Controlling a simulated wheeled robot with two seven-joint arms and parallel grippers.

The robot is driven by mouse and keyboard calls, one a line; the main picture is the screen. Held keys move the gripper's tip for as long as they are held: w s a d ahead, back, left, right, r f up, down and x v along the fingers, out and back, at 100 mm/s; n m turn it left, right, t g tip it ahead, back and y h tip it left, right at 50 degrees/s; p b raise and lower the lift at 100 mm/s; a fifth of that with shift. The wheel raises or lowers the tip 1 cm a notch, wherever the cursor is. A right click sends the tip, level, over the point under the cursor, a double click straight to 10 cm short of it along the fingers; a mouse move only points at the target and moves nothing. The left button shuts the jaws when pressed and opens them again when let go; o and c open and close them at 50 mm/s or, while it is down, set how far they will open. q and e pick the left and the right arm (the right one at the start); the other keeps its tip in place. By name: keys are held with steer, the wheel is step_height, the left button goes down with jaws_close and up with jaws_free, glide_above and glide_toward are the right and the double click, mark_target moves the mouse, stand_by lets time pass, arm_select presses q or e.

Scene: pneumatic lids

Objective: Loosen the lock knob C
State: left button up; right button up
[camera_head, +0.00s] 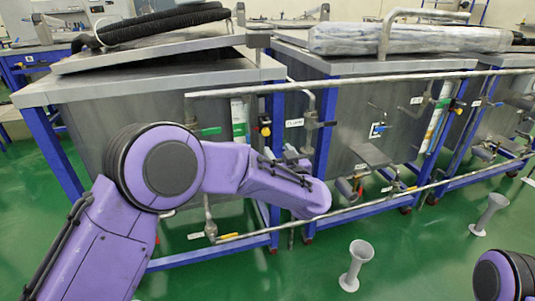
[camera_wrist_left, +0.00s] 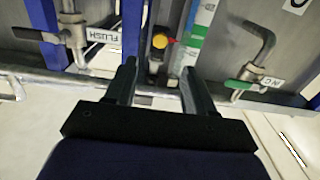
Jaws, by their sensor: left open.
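A small yellow knob (camera_head: 265,131) sits on the front of the nearest metal tank, beside a green and white strip. In the left wrist view the yellow knob (camera_wrist_left: 160,40), with red beside it, lies beyond and between my fingertips. I cannot read a letter on it that marks it as lock knob C. My left gripper (camera_wrist_left: 159,68) is open, with nothing seen between its fingers. In the head view my left gripper (camera_head: 291,155) shows only in part above the purple wrist, to the lower right of the knob. My right gripper is out of view.
A FLUSH label (camera_wrist_left: 106,37) and its valve flank the knob, with a green-handled valve (camera_wrist_left: 240,84) on the other side. A horizontal pipe (camera_head: 370,79) runs in front of the tanks. Grey funnel-shaped stands (camera_head: 355,266) stand on the green floor.

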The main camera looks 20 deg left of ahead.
mark_target(267, 132)
arm_select(q)
steer(key=x, duration=1)
steer(key=shift+w+a+r+b, duration=0.2)
steer(key=shift+w+b, duration=0.05)
steer(key=shift+b, duration=0.1)
jaws_close()
